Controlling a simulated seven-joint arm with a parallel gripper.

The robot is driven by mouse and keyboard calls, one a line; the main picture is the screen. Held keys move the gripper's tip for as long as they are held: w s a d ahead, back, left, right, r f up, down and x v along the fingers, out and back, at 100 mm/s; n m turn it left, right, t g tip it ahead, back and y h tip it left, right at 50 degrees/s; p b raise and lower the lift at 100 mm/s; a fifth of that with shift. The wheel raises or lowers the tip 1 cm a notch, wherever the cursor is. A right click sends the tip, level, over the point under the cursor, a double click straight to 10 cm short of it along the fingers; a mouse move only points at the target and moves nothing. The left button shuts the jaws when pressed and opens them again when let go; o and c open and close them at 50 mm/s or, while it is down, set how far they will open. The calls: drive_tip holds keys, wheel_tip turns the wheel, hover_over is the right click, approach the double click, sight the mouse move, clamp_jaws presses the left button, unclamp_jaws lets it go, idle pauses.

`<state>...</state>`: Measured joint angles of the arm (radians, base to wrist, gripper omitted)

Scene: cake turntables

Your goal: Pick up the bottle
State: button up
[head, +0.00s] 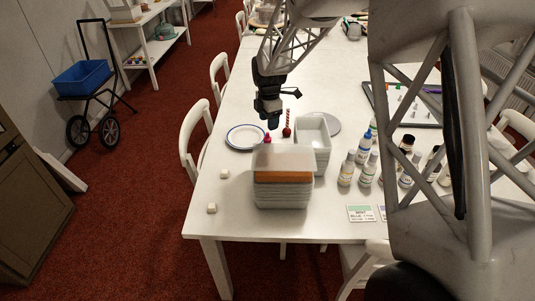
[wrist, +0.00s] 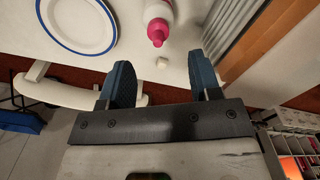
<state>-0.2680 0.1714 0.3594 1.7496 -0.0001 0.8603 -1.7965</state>
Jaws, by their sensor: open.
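A white bottle with a pink cap (wrist: 158,28) stands on the table, at the top middle of the wrist view. In the head view only its pink tip (head: 267,138) shows, the rest hidden behind a stack of trays. My gripper (head: 269,115) is above and near the bottle in the head view. In the wrist view my gripper (wrist: 162,78) has its two blue fingers apart, nothing between them, and the bottle is beyond the fingertips. Several other bottles (head: 366,160) with white, blue and black caps stand on the right of the table.
The tray stack (head: 283,190) stands in front of the bottle, a white bin (head: 323,150) to its right. A red slender object (head: 287,125) is close by. A blue-rimmed plate (head: 245,137) lies to the left. Small white blocks (head: 212,208) sit near the table's left edge.

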sight(267, 133)
drive_tip(key=shift+w+a+f, duration=0.1)
drive_tip(key=shift+f, duration=0.05)
drive_tip(key=shift+f, duration=1.3)
drive_tip(key=shift+a+f, duration=0.1)
drive_tip(key=shift+f, duration=2.5)
clamp_jaws()
